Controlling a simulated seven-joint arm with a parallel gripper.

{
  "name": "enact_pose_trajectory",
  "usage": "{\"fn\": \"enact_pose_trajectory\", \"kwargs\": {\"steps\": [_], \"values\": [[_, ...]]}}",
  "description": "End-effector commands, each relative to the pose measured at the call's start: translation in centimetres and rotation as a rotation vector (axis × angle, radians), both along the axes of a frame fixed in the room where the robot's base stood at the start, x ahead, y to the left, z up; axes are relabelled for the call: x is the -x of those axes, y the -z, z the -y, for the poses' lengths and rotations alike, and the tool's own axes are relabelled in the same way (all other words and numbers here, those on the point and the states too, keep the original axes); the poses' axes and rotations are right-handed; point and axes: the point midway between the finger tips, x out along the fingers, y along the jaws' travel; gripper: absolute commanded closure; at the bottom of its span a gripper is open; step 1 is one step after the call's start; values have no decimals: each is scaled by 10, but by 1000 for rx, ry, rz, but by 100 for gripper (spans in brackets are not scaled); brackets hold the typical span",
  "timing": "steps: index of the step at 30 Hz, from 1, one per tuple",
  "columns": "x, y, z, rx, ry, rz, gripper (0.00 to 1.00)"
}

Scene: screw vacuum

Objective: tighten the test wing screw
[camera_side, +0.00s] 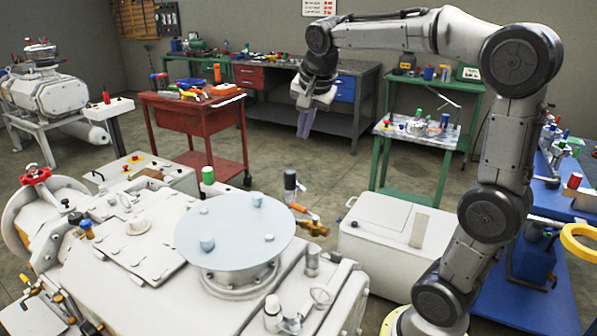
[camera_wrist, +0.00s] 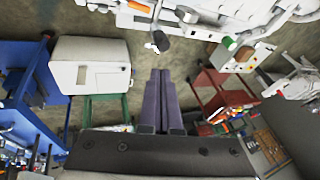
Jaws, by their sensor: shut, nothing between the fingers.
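My gripper (camera_side: 304,134) hangs in the air beyond the large white machine (camera_side: 130,285) in the side view, its fingers pointing down. Its two purple fingers lie together in the wrist view (camera_wrist: 160,74), with nothing between them. The machine carries a pale round plate (camera_side: 235,222) with a few small bluish-grey knobs (camera_side: 207,243) on top. I cannot tell which small part is the test wing screw. My gripper is well apart from the plate and touches nothing. Part of the machine (camera_wrist: 235,18) shows upside down along the top of the wrist view.
A red tool cart (camera_side: 215,119) stands behind the machine. A white box (camera_side: 393,238) sits on the floor beside my arm. A green table (camera_side: 415,133) with small items stands at the back right. The air around my gripper is clear.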

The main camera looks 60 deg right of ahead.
Motion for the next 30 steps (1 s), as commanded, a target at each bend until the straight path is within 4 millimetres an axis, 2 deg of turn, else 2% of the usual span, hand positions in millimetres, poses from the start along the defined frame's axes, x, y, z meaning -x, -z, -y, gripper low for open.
{"fn": "enact_pose_trajectory", "kwargs": {"steps": [1, 3, 6, 14, 28, 30], "values": [[-10, 8, 18, -5, 42, -22, 100], [-18, 18, 36, -7, 72, -45, 100], [-20, 33, 51, -19, 102, -78, 100], [-20, 55, 63, -26, 121, -98, 100], [-39, 137, 89, -27, 119, -97, 100], [-48, 146, 88, -26, 117, -96, 100]]}}
